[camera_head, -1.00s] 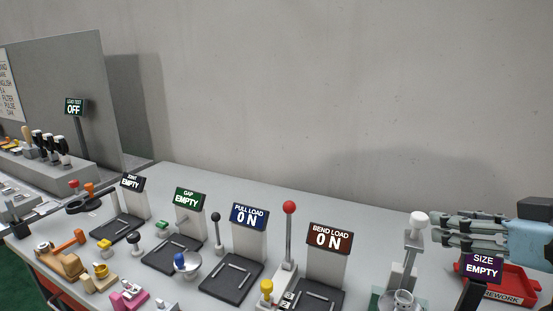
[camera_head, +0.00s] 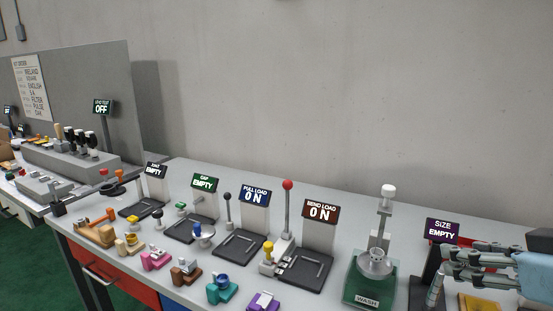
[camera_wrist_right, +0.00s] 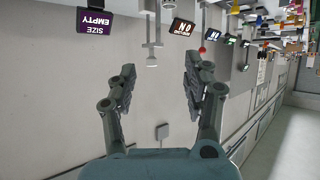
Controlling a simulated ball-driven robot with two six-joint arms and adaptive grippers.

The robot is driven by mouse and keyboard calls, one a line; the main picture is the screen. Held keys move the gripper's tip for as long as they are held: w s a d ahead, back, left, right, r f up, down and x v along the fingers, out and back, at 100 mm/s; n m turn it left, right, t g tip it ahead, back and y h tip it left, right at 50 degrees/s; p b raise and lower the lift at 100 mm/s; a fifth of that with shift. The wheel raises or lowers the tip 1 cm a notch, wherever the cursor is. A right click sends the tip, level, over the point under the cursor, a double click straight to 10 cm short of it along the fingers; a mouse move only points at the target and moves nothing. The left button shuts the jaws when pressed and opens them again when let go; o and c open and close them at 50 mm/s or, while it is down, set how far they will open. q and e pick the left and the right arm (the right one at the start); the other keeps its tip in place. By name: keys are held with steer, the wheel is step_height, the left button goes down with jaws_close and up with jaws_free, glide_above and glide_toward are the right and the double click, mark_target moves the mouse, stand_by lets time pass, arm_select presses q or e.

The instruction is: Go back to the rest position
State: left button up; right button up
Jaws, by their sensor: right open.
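My right gripper (camera_head: 450,268) is at the right edge of the head view, in front of the SIZE sign (camera_head: 442,231) and above the bench's right end. In the right wrist view its two fingers (camera_wrist_right: 160,92) are spread apart with nothing between them. That view is turned upside down, with the bench's signs along its top. My left gripper is not in view.
A green WASH stand (camera_head: 368,284) is left of my right gripper. A grey panel (camera_head: 85,95) stands far left.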

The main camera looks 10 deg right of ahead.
steer(key=s+a+f+g+h, duration=0.1)
steer(key=s+a+f+g, duration=0.15)
steer(key=s, duration=0.35)
steer(key=s+a+f+m+g+h, duration=0.1)
steer(key=s+f+g, duration=0.25)
steer(key=s, duration=0.25)
steer(key=s+a+f+g+h, duration=0.1)
steer(key=s+a+f+g, duration=0.15)
steer(key=s, duration=0.35)
steer(key=s+d+f+g+b, duration=0.15)
steer(key=f+b, duration=0.35)
steer(key=f, duration=1.4)
steer(key=s+d+f+b, duration=0.15)
steer(key=f+b, duration=0.45)
steer(key=f, duration=1.3)
arm_select(q)
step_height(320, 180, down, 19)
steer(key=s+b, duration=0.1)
steer(key=b, duration=0.7)
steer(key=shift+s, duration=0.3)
arm_select(e)
steer(key=s+d+f, duration=0.1)
steer(key=s+f, duration=0.7)
steer(key=f, duration=0.4)
steer(key=s+f+g, duration=0.1)
steer(key=s+f, duration=0.8)
steer(key=f, duration=0.3)
steer(key=shift+s+d+m, duration=0.2)
steer(key=shift+d+m, duration=0.15)
steer(key=shift+m, duration=0.05)
